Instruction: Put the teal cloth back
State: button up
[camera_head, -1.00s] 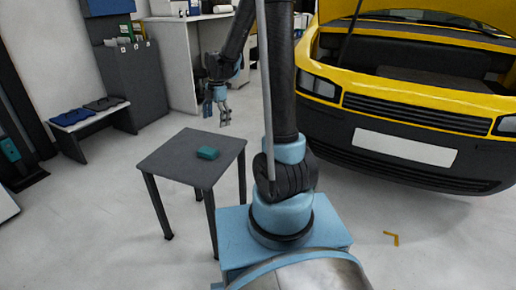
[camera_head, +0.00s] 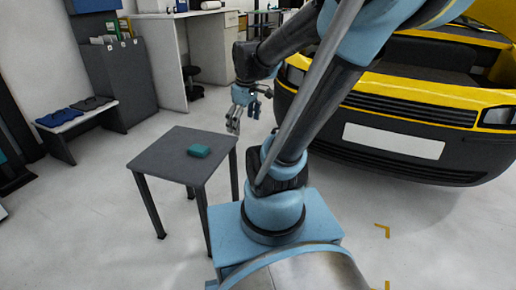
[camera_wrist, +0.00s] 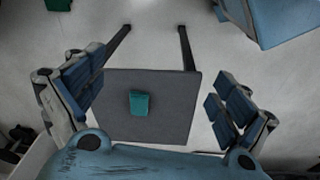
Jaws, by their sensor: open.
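The teal cloth (camera_head: 198,151) is a small folded block lying on top of a dark grey table (camera_head: 165,155). In the wrist view the cloth (camera_wrist: 139,103) lies on the table top (camera_wrist: 170,125), between my two fingers as seen from above. My gripper (camera_head: 236,122) is open and empty, above and beyond the table's right far corner in the head view. Its fingers also show in the wrist view (camera_wrist: 160,100), spread wide to either side of the table, with no contact with the cloth.
A low bench (camera_head: 75,117) with folded dark blue and black cloths stands at the left by a grey cabinet (camera_head: 122,80). A yellow car (camera_head: 400,110) with its bonnet raised stands at the right. Open floor (camera_head: 100,220) lies left of the table.

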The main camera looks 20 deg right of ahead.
jog(key=s+d+f+m+t, duration=0.1)
jog(key=s+d+f+m, duration=0.2)
jog(key=s+f+m, duration=0.2)
jog(key=s+m, duration=0.3)
jog(key=s, duration=0.1)
jog(key=shift+s+m+h, duration=0.25)
jog(key=shift+m+h, duration=0.05)
